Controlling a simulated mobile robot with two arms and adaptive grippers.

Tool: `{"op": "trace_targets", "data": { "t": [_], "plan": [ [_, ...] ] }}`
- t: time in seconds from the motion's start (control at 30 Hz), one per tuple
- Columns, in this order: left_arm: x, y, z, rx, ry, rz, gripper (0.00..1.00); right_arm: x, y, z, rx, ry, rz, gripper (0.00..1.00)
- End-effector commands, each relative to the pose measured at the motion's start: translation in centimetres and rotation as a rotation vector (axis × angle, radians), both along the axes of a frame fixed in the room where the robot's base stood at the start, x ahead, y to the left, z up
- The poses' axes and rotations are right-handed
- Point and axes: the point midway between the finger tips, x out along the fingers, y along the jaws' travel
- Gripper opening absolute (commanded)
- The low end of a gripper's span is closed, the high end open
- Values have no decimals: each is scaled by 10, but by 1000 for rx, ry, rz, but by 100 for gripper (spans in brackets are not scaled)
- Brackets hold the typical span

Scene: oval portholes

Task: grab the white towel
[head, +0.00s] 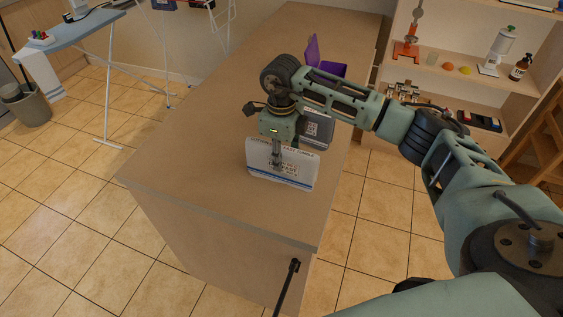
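A white towel-like cloth (41,75) hangs over the near end of the ironing board at the far left, well away from my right gripper. My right gripper (278,161) points down over the counter, in front of a white flat-sided item (297,172) with dark print and a blue stripe. I cannot tell whether this item is a folded towel or a package. The fingers overlap its face; whether they touch it or are closed on it is unclear.
The wooden counter (190,165) is clear to the left of the white item. A grey printed item (318,130) and an open purple box (325,65) stand behind it. The ironing board (85,28) and a bin (27,105) stand left. Shelves (455,75) hold bottles at right.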

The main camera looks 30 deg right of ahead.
Motion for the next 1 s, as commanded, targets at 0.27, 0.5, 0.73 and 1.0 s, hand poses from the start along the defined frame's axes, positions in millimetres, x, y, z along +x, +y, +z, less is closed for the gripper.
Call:
{"op": "trace_targets", "data": {
  "t": [0.27, 0.5, 0.73, 1.0],
  "plan": [
    [-13, 1, -1, 2, 19, 0, 29, 0, 0, 1, -1, -1, 0, 5],
    [-12, 1, -1, 2, 17, 0, 29, 1, 0, 1, 0, -3, 0, 0],
    [-8, 0, -4, 1, 12, 0, 29, 1, 0, 6, 0, -4, 0, 0],
    [-6, 0, -24, 0, 8, 0, 29, -3, -6, 43, -1, -6, -3, 0]
  ]
}}
